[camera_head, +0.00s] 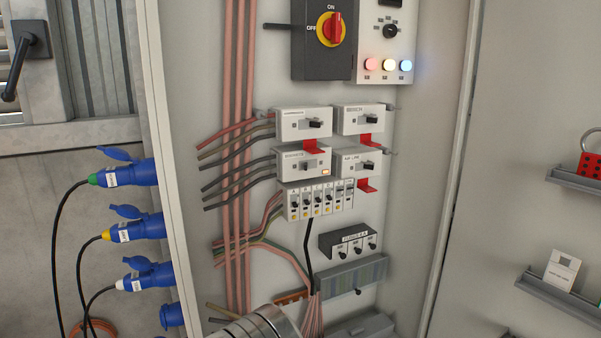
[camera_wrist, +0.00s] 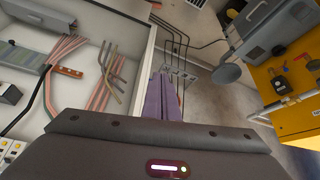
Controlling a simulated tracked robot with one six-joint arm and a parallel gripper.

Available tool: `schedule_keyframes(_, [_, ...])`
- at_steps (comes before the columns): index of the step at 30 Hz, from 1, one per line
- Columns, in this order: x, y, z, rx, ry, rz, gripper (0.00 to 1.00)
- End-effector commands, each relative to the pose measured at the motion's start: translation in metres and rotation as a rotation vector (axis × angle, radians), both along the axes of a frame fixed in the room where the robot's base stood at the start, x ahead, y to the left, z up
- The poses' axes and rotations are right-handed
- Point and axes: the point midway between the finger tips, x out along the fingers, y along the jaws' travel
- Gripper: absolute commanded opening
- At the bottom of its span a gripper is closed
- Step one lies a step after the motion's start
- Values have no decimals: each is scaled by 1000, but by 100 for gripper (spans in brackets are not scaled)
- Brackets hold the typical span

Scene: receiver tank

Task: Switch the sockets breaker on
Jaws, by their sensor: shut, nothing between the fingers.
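The breaker whose small label seems to read SOCKETS (camera_head: 303,158) is the lower left of the white breakers in the cabinet, in the head view. It has a dark toggle (camera_head: 309,166) near its middle and a small orange lit window (camera_head: 326,172) at its lower right. Which way the toggle is set is too small to tell. My gripper (camera_wrist: 167,74) shows in the wrist view as purple fingers, shut and empty. Its tips point past the cabinet edge toward the floor, apart from the breakers. The sockets breaker is not visible in the wrist view.
Neighbouring breakers are the upper left one (camera_head: 290,118), BENCH (camera_head: 352,112) and the lower right one (camera_head: 346,158), with red tabs below them. Small breakers (camera_head: 308,203) sit underneath. A rotary switch (camera_head: 331,29) is above. Blue plugs (camera_head: 132,173) project at left.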

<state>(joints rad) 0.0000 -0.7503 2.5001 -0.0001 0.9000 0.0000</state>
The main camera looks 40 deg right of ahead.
Motion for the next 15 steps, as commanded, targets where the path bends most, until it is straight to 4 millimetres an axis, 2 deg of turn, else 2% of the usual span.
schedule_keyframes(8, [4, -5, 2, -14, -9, 3, 0])
schedule_keyframes(11, [16, -18, 6, -54, -35, 11, 0])
schedule_keyframes(15, [43, -58, 16, -174, -96, 39, 0])
